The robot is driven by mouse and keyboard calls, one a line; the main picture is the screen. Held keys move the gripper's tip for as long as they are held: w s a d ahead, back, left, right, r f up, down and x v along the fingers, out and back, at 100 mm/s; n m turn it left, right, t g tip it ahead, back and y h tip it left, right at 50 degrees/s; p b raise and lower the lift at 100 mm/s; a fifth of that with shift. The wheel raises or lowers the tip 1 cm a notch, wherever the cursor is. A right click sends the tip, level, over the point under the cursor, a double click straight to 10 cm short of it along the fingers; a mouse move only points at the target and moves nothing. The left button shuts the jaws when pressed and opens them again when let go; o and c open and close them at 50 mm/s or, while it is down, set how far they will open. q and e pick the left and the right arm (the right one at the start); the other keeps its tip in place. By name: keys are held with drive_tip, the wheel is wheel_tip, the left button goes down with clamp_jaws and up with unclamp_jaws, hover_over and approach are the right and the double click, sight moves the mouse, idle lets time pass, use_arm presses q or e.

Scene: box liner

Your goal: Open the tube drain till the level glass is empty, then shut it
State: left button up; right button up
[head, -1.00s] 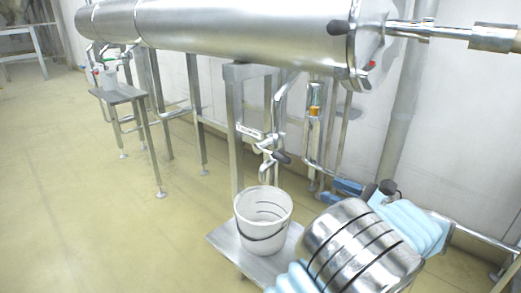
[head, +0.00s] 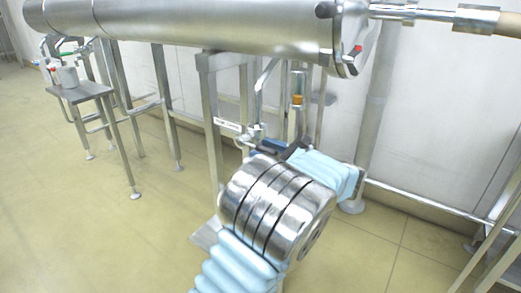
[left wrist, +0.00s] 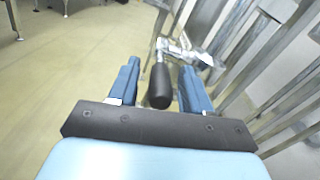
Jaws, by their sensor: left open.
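The level glass (head: 297,84) is a small upright tube below the big steel cylinder. It shows an amber band (head: 297,100) near its lower end. The drain valve (head: 254,134) sits on the pipe left of it, beside a white label (head: 226,124). My left gripper (head: 266,147) is at the valve, its blue fingers partly hidden by my arm. In the left wrist view, the valve's black handle (left wrist: 160,86) lies between the two open fingers, with gaps visible at its sides. The right gripper is not in view.
The steel cylinder (head: 200,20) spans the top on metal legs. A low platform (head: 206,235) is mostly behind my arm; the white bucket is hidden. A small table (head: 80,93) with a container stands at far left. Floor at left is clear.

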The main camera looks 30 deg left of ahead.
use_arm(q)
drive_tip(key=shift+w+a, duration=0.1)
drive_tip(key=shift+a, duration=0.75)
clamp_jaws()
